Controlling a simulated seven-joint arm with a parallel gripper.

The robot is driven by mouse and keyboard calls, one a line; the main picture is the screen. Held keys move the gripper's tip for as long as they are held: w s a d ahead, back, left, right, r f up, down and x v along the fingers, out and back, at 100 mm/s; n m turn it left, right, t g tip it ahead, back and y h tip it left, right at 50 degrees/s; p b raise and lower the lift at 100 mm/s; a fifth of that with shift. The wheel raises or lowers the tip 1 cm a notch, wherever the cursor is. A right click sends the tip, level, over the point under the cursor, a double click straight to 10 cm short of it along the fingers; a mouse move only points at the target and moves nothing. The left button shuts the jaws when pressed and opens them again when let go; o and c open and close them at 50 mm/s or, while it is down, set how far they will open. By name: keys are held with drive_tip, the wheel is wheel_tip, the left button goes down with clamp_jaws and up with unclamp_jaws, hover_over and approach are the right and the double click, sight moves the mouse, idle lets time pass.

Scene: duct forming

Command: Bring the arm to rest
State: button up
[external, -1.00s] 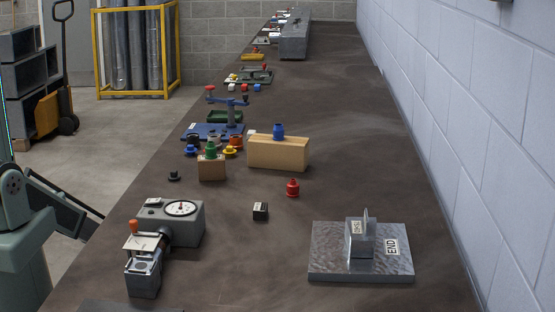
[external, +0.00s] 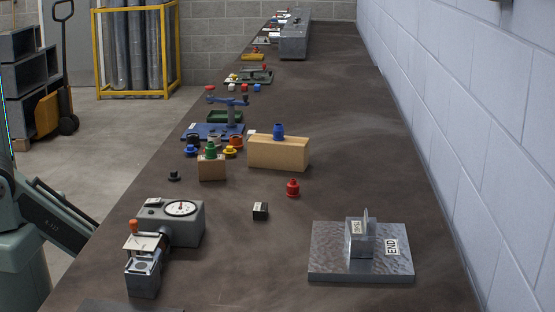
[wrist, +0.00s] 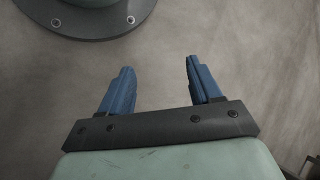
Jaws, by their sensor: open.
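My gripper (wrist: 157,85) shows in the wrist view with its two blue fingers spread apart and nothing between them. It hangs over bare grey floor (wrist: 240,45). A round bolted flange, which looks like my own base, is at the top left of that view. In the external view only part of my arm shows at the left edge, beside the workbench (external: 350,130), and the gripper itself is out of that picture.
A yellow rack (external: 137,50) stands on the floor behind. No object is near my fingers.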

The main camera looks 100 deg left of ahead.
drive_tip(key=s+d+r+m, duration=0.1)
drive_tip(key=d+r+m, duration=0.2)
drive_tip(key=d, duration=0.8)
drive_tip(key=s+d+r+m, duration=0.1)
drive_tip(key=d+r+m, duration=0.2)
drive_tip(key=d, duration=0.9)
drive_tip(key=shift+s+d+r+m+h, duration=0.2)
drive_tip(key=shift+d+m+h, duration=0.15)
drive_tip(key=shift+m, duration=0.35)
